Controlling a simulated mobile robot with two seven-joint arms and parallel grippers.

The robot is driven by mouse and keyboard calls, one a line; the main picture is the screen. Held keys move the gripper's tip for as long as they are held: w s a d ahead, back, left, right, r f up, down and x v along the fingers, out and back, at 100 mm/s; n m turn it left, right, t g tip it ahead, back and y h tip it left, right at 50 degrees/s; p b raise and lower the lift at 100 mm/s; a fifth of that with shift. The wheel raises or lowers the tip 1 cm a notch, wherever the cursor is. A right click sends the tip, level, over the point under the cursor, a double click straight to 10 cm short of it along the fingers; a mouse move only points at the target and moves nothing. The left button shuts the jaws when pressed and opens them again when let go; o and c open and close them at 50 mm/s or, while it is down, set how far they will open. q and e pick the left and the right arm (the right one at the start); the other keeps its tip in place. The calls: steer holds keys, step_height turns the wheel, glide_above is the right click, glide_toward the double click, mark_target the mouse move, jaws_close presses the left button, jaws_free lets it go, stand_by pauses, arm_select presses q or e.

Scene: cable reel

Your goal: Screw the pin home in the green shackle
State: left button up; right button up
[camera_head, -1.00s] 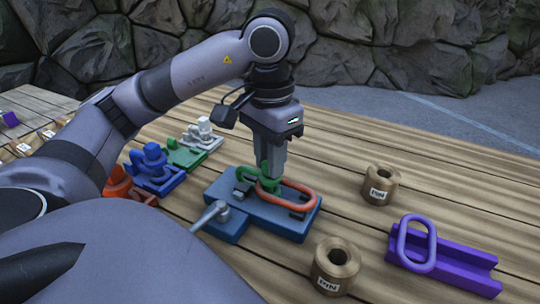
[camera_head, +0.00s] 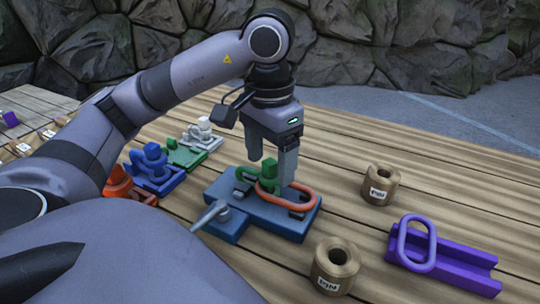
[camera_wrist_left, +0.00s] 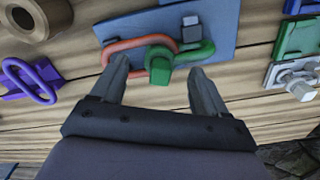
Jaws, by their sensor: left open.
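The green shackle (camera_head: 246,176) lies on a blue fixture block (camera_head: 262,216), with an orange-red oval link (camera_head: 300,205) beside it and apparently through it. The green pin (camera_head: 270,169) stands up at the shackle with its square head on top. In the left wrist view the pin head (camera_wrist_left: 160,70) is between the fingers, with the shackle (camera_wrist_left: 198,50) to its right. My left gripper (camera_head: 272,165) points down over the pin, its jaws open on either side, not gripping it. How far the pin is threaded cannot be seen. My right gripper is not in view.
A purple link on a purple channel (camera_head: 445,262) lies at right. Orange, blue (camera_head: 154,168), green and white shackle sets line the left. A grey lever (camera_head: 208,216) projects from the block's front left.

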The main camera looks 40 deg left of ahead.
arm_select(q)
step_height(320, 180, up, 7)
steer(key=p, duration=0.3)
steer(key=shift+f, duration=0.15)
steer(key=shift+r+p, duration=0.25)
steer(key=shift+p, duration=0.05)
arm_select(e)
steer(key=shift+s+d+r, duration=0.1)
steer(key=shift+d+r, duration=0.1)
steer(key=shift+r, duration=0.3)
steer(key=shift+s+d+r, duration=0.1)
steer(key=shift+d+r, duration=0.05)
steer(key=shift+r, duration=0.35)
arm_select(q)
steer(key=shift+s, duration=0.1)
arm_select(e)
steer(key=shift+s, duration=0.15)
